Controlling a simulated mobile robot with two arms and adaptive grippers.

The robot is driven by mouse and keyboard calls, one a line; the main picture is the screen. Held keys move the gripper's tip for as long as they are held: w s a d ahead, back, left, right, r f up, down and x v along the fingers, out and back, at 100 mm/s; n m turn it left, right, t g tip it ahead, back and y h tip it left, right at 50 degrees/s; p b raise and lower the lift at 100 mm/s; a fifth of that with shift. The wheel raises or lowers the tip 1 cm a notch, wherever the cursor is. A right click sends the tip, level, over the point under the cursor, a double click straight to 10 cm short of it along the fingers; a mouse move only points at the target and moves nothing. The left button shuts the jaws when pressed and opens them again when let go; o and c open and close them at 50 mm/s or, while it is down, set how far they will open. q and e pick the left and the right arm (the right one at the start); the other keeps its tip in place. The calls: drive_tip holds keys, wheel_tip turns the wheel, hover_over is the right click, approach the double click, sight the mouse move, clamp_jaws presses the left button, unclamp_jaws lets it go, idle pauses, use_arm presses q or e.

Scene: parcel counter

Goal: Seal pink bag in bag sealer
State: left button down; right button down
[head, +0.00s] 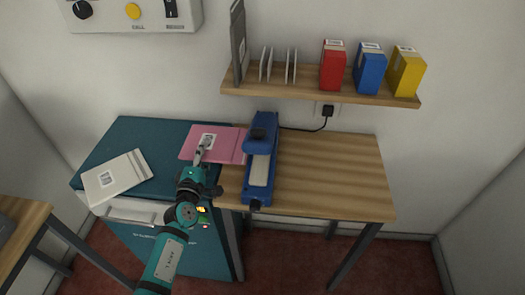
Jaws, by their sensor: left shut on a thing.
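The pink bag (227,145) lies flat, with a white label on it, over the right part of the teal cabinet top. Its right edge reaches the left side of the blue bag sealer (261,165); I cannot tell whether it sits inside the sealer's jaw. The sealer stands on the left part of the wooden table. My left gripper (199,152) is shut on the pink bag near its label and front edge; the fingertips are small in view. My right gripper is not in view.
A white bag (116,177) lies on the left of the teal cabinet (150,135). The wooden table (335,180) is clear right of the sealer. Above it, a shelf (310,88) holds red, blue and yellow boxes. A black cord runs from the sealer to a wall plug (327,111).

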sight(193, 150)
use_arm(q)
drive_tip(key=shift+w+a, duration=0.15)
drive_tip(key=shift+a, duration=0.6)
drive_tip(key=shift+w+a, duration=0.1)
drive_tip(key=shift+a, duration=0.65)
